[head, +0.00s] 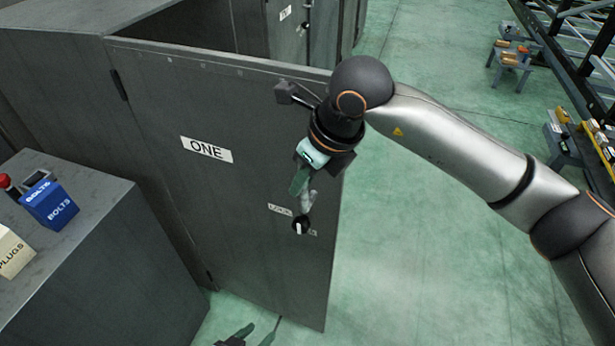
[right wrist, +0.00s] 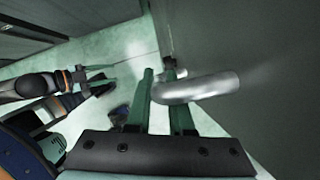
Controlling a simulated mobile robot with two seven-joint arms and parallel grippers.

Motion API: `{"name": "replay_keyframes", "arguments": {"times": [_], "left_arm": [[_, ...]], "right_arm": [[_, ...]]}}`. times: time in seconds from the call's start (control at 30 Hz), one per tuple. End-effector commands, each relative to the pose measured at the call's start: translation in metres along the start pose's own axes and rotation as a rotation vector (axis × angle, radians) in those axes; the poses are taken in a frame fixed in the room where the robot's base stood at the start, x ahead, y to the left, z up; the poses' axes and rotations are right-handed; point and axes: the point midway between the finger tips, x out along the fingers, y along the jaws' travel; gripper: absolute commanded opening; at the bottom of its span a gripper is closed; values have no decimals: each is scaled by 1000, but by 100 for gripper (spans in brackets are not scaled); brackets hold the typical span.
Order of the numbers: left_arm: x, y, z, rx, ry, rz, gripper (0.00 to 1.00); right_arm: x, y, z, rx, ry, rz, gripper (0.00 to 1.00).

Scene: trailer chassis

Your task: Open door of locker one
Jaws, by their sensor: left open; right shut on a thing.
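The grey locker door (head: 240,130) with the label ONE (head: 206,150) stands swung out from the locker body (head: 50,70), with its hinges on the left. My right gripper (head: 302,190) is shut on the silver door handle (head: 308,200).
A black round lock (head: 300,226) sits below the handle. A grey cabinet (head: 90,260) at the left carries a blue BOLTS box (head: 50,206) and a cream PLUGS box (head: 12,252). Another locker (head: 290,30) stands behind the door.

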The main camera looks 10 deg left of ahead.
Motion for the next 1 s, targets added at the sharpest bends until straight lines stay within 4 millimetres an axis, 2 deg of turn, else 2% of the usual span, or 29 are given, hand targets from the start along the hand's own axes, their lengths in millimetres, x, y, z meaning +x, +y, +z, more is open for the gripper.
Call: {"name": "replay_keyframes", "arguments": {"times": [0.27,0.3,0.53,0.83,1.0], "left_arm": [[0,-1,0,1,0,-1,50],[0,-1,0,1,0,-1,50],[0,-2,-1,1,1,-4,50],[0,-2,-1,1,1,-5,50],[0,-3,0,1,1,-5,50]], "right_arm": [[0,0,0,-4,-1,-1,0],[0,0,0,-3,-1,-1,23],[0,0,0,-2,0,0,49],[-2,0,0,0,-1,0,50],[-23,0,1,-1,-3,-3,50]]}}
